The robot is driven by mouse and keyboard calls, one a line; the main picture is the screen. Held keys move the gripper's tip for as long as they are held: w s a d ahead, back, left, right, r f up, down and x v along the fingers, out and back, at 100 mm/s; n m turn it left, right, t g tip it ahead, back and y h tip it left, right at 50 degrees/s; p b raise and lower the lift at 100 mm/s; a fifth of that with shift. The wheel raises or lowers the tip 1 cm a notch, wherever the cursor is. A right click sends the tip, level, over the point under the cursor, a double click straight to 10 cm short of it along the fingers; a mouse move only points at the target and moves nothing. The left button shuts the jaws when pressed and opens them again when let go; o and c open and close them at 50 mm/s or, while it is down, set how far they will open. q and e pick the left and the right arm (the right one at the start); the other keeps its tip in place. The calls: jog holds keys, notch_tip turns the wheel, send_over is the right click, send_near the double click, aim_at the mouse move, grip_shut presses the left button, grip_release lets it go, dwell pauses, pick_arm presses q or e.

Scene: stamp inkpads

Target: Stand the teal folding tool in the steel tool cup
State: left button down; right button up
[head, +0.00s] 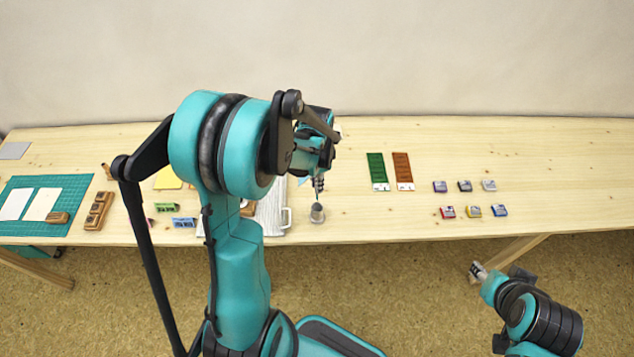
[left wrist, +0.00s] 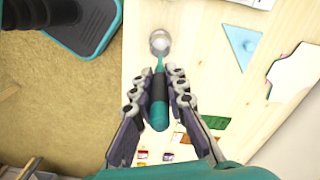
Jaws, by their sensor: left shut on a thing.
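The steel tool cup (head: 317,213) stands near the table's front edge, and it also shows at the top of the left wrist view (left wrist: 160,43). My left gripper (head: 319,184) is above the cup. It is shut on the teal folding tool (left wrist: 158,115), which has a black grip band and a teal end toward the camera. In the left wrist view the tool's thin far end points to the cup's mouth. I cannot tell whether the tip is inside the rim or just above it. My right gripper (head: 477,271) hangs low in front of the table, away from the cup.
Green (head: 376,168) and brown (head: 402,168) cards lie to the right, then several small inkpads (head: 465,186). A teal triangle (left wrist: 240,42) lies near the cup. A cutting mat (head: 75,190) is far left.

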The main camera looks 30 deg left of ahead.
aim_at(317, 199)
pick_arm(q)
jog(key=shift+f+b, duration=3.65)
jog(key=shift+f, duration=0.8)
jog(key=c, duration=1.5)
grip_release()
jog(key=shift+o, duration=0.2)
jog(key=shift+r, duration=0.15)
notch_tip(317, 199, up, 12)
jog(key=shift+f, duration=0.1)
